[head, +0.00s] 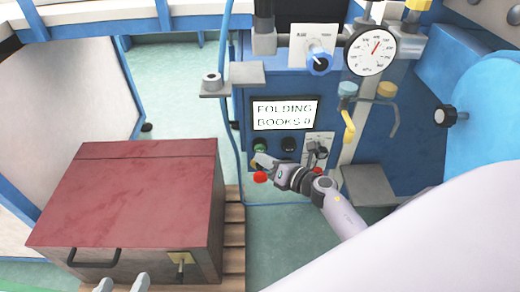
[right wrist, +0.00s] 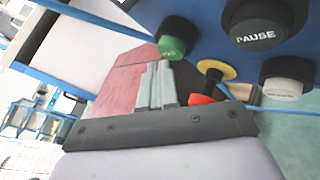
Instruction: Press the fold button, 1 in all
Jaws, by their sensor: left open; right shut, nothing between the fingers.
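A green button (head: 259,146) sits on the blue machine panel below a display (head: 285,114) reading "FOLDING BOOKS:" with a figure that looks like 0. In the right wrist view the green button (right wrist: 173,40) carries small lettering I cannot read. My right gripper (head: 262,160) is shut and empty, close to the panel just below the green button. In the right wrist view its fingertips (right wrist: 157,68) point toward the green button's lower edge; I cannot tell whether they touch. My left gripper (head: 122,284) is open and empty at the bottom edge, in front of the red-lidded box.
A black PAUSE button (right wrist: 256,22), a white button (right wrist: 288,78) and a red stop knob (right wrist: 203,99) on a yellow ring (right wrist: 216,70) sit close by. The red-lidded box (head: 130,190) stands at left. A grey shelf (head: 370,185) juts out at right.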

